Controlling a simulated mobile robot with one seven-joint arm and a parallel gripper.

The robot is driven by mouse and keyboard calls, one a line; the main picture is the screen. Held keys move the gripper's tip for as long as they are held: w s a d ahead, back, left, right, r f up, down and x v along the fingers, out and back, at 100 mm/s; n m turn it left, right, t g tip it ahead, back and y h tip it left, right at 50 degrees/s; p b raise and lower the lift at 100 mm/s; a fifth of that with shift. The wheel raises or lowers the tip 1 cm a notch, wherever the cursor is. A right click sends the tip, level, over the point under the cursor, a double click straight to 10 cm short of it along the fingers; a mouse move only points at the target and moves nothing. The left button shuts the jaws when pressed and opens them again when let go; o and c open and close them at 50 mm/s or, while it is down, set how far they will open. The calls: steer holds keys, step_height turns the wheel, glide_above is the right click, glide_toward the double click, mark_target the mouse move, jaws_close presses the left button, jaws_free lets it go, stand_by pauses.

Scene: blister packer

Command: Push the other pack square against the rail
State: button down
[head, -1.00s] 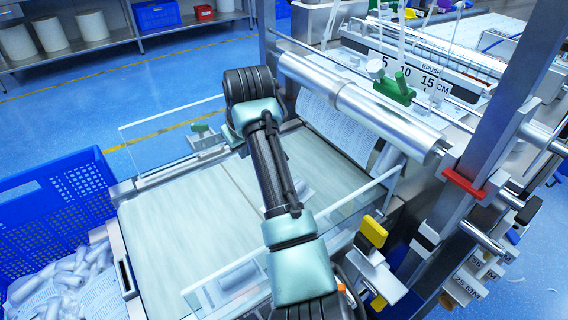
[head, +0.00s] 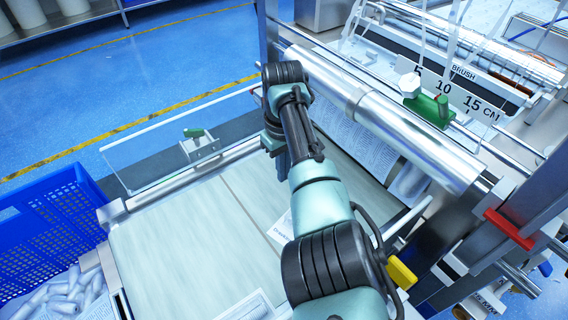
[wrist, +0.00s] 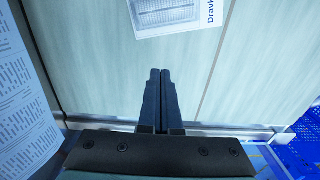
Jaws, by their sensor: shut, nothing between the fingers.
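In the wrist view my gripper (wrist: 158,74) is shut and empty, its fingertips over the pale belt. A white pack (wrist: 178,14) with a grey window and printed name lies flat just beyond the fingertips, cut by the top edge; I see a gap in the picture between them. A part of a white pack (head: 282,228) shows beside my arm in the head view, mostly hidden. Another pack (head: 248,308) is cut by the bottom edge. A metal rail (head: 190,178) runs along the belt's far side; it also shows in the wrist view (wrist: 240,134).
A clear panel (head: 150,150) stands along the far side. A blue crate (head: 45,230) is at the left. Printed web (head: 355,145) hangs under a steel roller (head: 400,130) at the right. The belt's left half (head: 170,255) is clear.

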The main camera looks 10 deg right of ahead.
mark_target(283, 194)
step_height(283, 194, down, 7)
steer(key=shift+r+b, duration=0.2)
steer(key=shift+b, duration=0.75)
steer(key=shift+s+d+r+p, duration=0.2)
steer(key=shift+s+r+p, duration=0.1)
steer(key=shift+r+p, duration=0.25)
steer(key=shift+s+d+f+p, duration=0.1)
steer(key=shift+s+d+p, duration=0.2)
steer(key=shift+s, duration=0.5)
steer(key=shift+s+d+p, duration=0.25)
steer(key=shift+s, duration=0.5)
steer(key=shift+s+d+r+p, duration=0.2)
steer(key=shift+s+p, duration=0.1)
steer(key=shift+p, duration=0.4)
steer(key=s+p, duration=0.2)
steer(key=s+d+p, duration=0.1)
steer(key=s+p, duration=0.1)
steer(key=p, duration=0.1)
steer(key=s+d+p, duration=0.1)
steer(key=s+p, duration=0.1)
steer(key=p, duration=0.1)
steer(key=shift+d, duration=0.15)
steer(key=shift+s+d+f, duration=0.15)
steer(key=shift+s+f, duration=0.05)
steer(key=shift+s, duration=0.15)
steer(key=shift+r, duration=0.1)
